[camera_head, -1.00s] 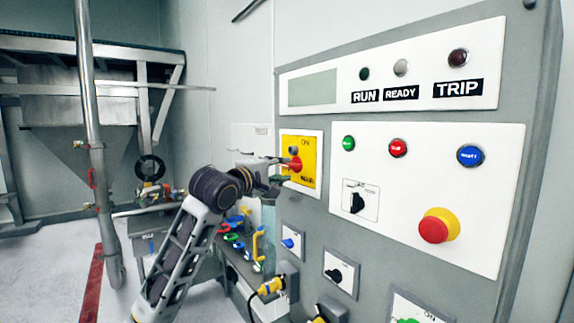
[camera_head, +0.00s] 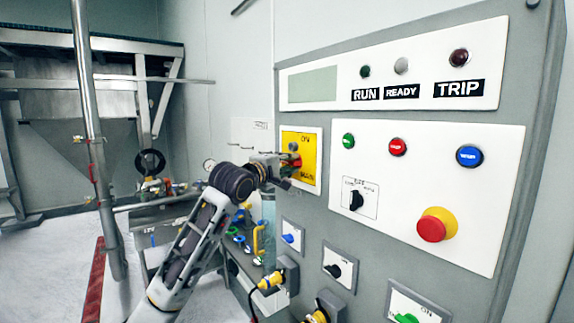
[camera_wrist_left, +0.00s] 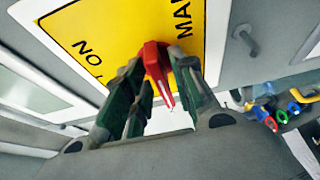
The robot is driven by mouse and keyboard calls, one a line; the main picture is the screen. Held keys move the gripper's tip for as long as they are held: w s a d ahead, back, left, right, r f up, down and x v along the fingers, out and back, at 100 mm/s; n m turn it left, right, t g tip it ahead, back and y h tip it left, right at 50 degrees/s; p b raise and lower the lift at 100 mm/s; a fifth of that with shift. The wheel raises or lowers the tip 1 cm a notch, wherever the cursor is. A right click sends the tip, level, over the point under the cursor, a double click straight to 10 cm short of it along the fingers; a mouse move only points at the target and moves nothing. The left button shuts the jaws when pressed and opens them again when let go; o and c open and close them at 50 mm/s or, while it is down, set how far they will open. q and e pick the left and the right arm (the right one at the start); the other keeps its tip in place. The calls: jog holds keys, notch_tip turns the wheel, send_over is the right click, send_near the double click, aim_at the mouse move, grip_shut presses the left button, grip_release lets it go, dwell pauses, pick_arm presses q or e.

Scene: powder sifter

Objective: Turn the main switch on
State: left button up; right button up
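The main switch is a red handle (camera_wrist_left: 156,62) on a yellow plate (camera_head: 313,156) marked ON at its top, on the left side of the grey control panel. My left gripper (camera_head: 288,166) is at the plate and hides most of the handle in the head view. In the left wrist view its dark green fingers (camera_wrist_left: 158,78) lie close on both sides of the handle, and the fingertips appear to touch it. The handle's exact angle is hard to tell behind the fingers. My right gripper is not in view.
The panel carries a black selector (camera_head: 356,201), a red and yellow emergency button (camera_head: 437,225) and several small push buttons to the right. Yellow plugs (camera_head: 271,284) stick out below. A metal frame with a pipe (camera_head: 92,130) stands at the left.

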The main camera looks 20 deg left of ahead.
pick_arm(q)
grip_shut()
